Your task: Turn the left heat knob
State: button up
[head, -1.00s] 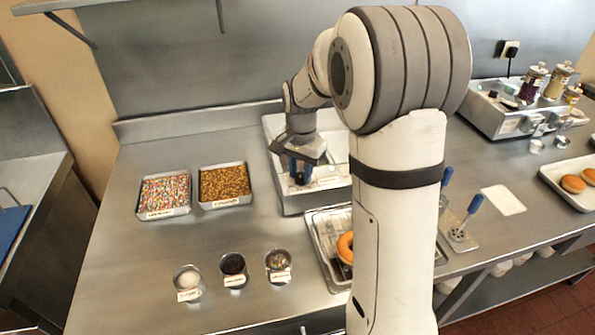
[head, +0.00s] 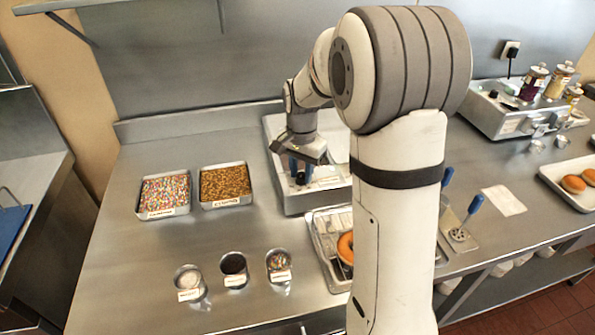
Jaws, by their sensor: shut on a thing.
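A metal glaze machine (head: 292,203) stands at the back middle of the counter, partly hidden behind my arm. A small dark knob (head: 300,179) shows on its left part, between the fingertips of my gripper. My gripper (head: 301,174) points down with blue fingers and is shut on this knob. The right side of the machine and any other knob there are hidden by my arm. I cannot make out the knob's markings or angle.
Trays of sprinkles (head: 164,194) and chopped nuts (head: 226,184) lie to the left. Several small cups (head: 233,266) stand in front. A tray with a donut (head: 345,247) is partly behind my arm. Another machine (head: 510,118) with jars stands at the back right.

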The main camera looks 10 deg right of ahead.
aim_at(302, 174)
jog(key=shift+w+d+r, duration=0.1)
jog(key=shift+w, duration=0.05)
jog(key=o, duration=0.8)
jog(key=shift+c, duration=0.2)
jog(key=shift+o, duration=1)
jog(key=shift+r+b, duration=0.3)
jog(key=shift+r, duration=3.5)
